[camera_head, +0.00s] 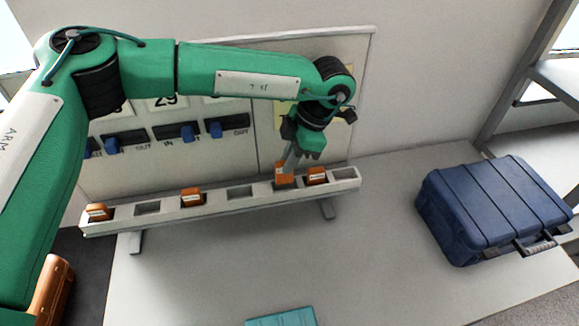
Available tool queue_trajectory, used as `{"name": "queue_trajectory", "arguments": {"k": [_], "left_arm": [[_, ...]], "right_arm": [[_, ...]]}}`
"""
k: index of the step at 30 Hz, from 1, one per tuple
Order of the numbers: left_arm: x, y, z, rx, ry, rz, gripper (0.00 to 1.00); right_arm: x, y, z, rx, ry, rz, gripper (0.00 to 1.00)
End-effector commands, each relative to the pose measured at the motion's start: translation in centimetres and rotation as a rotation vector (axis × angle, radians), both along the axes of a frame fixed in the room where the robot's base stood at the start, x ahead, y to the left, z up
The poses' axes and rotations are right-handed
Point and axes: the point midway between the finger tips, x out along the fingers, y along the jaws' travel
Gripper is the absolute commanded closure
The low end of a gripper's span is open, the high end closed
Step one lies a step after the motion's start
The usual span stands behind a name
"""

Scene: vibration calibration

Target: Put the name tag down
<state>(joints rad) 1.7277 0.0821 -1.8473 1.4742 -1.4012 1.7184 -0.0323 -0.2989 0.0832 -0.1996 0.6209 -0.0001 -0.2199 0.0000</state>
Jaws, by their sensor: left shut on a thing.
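My left gripper (290,163) points down over the right part of a long pale rack (215,208). It is shut on an orange name tag (284,174). The held tag is upright at one slot of the rack, just left of another orange tag (317,176). I cannot tell whether its lower end rests in the slot or hangs just above it. Two more orange tags stand in the rack, one near the middle left (191,197) and one at the left end (98,211). My right gripper is out of view.
Behind stands a board (160,150) with blue switches. A blue suitcase (495,208) lies at the right. A teal object (282,317) is at the bottom edge. The table (330,255) in front is clear.

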Motion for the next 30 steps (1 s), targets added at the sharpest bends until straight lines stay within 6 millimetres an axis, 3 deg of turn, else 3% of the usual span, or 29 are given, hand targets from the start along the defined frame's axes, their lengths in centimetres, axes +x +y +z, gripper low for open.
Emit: {"name": "queue_trajectory", "arguments": {"k": [9,19,20,23,30], "left_arm": [[0.0,0.1,-3.8,0.001,0.001,0.001,1.00],[0.0,0.0,-4.3,0.000,0.000,0.000,1.00],[0.0,0.0,-4.2,0.000,0.000,0.000,0.82],[0.0,0.0,-4.2,0.000,0.000,0.000,0.65],[0.0,0.0,-4.1,0.000,0.000,0.000,0.65]], "right_arm": [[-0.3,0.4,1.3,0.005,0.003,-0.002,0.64],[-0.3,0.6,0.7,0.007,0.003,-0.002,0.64],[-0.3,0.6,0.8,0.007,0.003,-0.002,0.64],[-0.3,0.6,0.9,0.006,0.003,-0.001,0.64],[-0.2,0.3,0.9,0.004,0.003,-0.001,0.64]]}}
